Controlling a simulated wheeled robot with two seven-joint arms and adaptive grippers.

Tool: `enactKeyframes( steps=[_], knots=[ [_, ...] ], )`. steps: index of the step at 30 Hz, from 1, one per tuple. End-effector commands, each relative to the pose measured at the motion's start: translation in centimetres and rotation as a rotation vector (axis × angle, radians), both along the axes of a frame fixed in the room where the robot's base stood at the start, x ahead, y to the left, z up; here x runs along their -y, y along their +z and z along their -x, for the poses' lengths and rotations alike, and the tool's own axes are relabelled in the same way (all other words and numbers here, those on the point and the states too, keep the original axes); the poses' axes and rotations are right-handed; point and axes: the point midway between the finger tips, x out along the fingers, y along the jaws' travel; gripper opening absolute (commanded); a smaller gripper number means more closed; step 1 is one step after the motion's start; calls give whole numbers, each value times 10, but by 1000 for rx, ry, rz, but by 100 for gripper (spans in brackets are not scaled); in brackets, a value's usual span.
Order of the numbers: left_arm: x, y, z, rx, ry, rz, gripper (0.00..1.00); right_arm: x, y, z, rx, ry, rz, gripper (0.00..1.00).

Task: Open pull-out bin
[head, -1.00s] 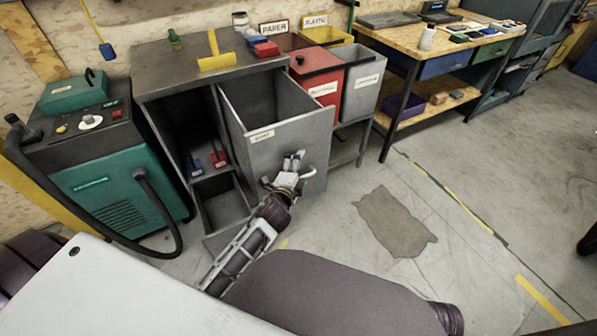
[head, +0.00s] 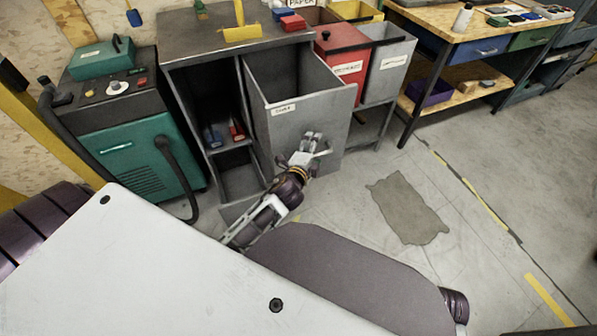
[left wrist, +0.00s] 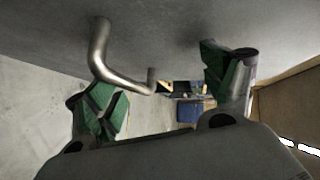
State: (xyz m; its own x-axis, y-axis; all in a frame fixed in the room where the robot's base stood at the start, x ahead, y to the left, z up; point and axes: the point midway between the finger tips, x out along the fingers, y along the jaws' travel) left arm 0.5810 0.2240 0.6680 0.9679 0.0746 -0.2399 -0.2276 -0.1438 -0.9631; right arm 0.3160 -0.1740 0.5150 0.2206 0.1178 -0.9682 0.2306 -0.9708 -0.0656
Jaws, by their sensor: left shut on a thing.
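The pull-out bin is a grey metal box with a labelled front (head: 303,124). It stands well out of the grey cabinet (head: 190,52), and its open top shows an empty-looking inside. A bent metal handle (left wrist: 110,62) is on the bin's front, and it also shows in the head view (head: 324,153). My left gripper (head: 311,145) is at the bin front, shut on the handle. In the left wrist view its green-padded fingers (left wrist: 165,92) lie on either side of the handle, close to the front panel. The exact contact is hard to see. My right gripper is not in view.
A teal machine (head: 140,150) with a black hose stands left of the cabinet. A red bin (head: 343,62) and a grey bin (head: 388,65) stand at the right, beside a wooden workbench (head: 480,30). The floor (head: 470,150) to the right is clear.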

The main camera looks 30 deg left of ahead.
Motion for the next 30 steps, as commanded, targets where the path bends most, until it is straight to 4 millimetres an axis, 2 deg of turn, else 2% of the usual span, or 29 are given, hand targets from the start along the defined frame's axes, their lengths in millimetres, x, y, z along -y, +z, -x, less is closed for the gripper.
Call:
enactKeyframes(
  steps=[1, 23, 27, 30],
  knots=[
    [-3, 21, -3, 36, 0, -9, 63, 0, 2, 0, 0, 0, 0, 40],
    [0, 25, 28, 36, 0, -9, 60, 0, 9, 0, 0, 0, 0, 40],
    [1, 22, 35, 29, 0, -6, 21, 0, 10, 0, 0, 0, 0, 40],
    [2, 21, 40, 25, -1, -5, 21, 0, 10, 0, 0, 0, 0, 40]
  ],
)
